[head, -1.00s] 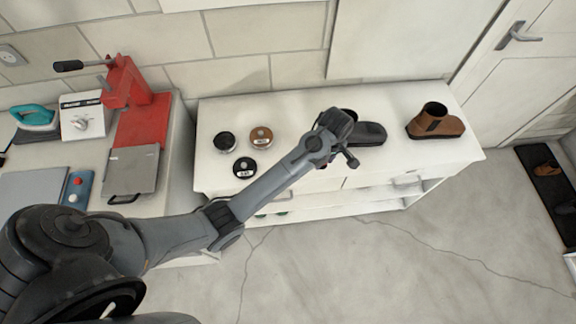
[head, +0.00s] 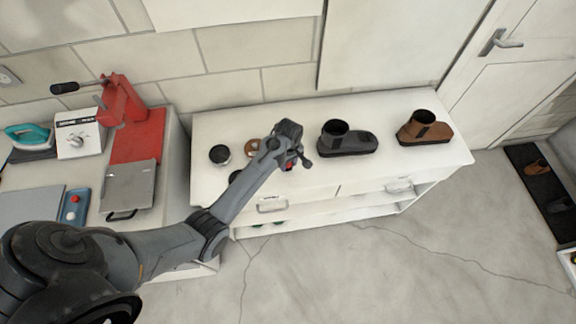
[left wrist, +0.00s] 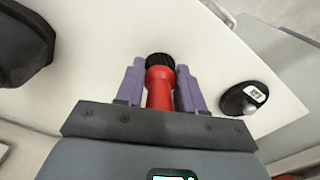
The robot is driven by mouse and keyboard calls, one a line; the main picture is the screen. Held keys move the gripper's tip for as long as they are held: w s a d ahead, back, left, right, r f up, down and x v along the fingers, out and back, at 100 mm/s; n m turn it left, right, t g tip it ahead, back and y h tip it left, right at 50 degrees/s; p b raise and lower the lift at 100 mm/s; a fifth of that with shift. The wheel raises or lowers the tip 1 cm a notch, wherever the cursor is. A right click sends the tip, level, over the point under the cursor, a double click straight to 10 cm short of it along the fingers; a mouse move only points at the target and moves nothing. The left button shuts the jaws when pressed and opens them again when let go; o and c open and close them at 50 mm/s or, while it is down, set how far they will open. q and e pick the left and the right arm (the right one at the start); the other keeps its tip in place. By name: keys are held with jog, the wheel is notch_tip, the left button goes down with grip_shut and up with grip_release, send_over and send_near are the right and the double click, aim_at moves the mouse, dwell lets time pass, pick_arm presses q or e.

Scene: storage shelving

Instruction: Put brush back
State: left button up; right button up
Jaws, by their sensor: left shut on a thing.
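My left gripper (head: 291,160) is over the white cabinet top, between the tins and the dark shoe. In the left wrist view the fingers of my left gripper (left wrist: 160,82) are shut on a red cylindrical thing with a black ribbed end, which I take to be the brush (left wrist: 159,85). A small red part of the brush (head: 288,166) shows beside the gripper in the head view. I see no bristles. My right gripper is not in view.
On the white cabinet (head: 400,165) stand a dark shoe (head: 345,141), a brown shoe (head: 424,128) and round tins (head: 220,154), some partly behind my arm. A bench with a red press (head: 122,102) is at the left. The cabinet top between the shoes is clear.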

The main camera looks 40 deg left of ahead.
aim_at(288, 167)
pick_arm(q)
notch_tip(288, 167, down, 3)
jog(key=shift+r, duration=0.15)
jog(key=shift+f, duration=0.25)
jog(key=o, duration=1.1)
jog(key=shift+o, duration=0.2)
jog(key=shift+r, duration=0.15)
jog(key=shift+r, duration=0.6)
notch_tip(288, 167, up, 11)
jog(key=shift+d+f, duration=0.15)
jog(key=shift+f, duration=0.05)
jog(key=s+d+r+m+t, duration=0.1)
jog(key=s+d+m, duration=0.2)
jog(key=s+m, duration=0.2)
jog(key=s+d+r+m+t, duration=0.1)
jog(key=s+d+m, duration=0.3)
jog(key=s, duration=0.7)
jog(key=s+d+r+m+t, duration=0.1)
jog(key=s+d+m, duration=0.2)
jog(key=s+m, duration=0.4)
jog(key=shift+s+d+r+m+t, duration=0.3)
jog(key=shift+s+d+r, duration=0.1)
jog(key=shift+s, duration=0.7)
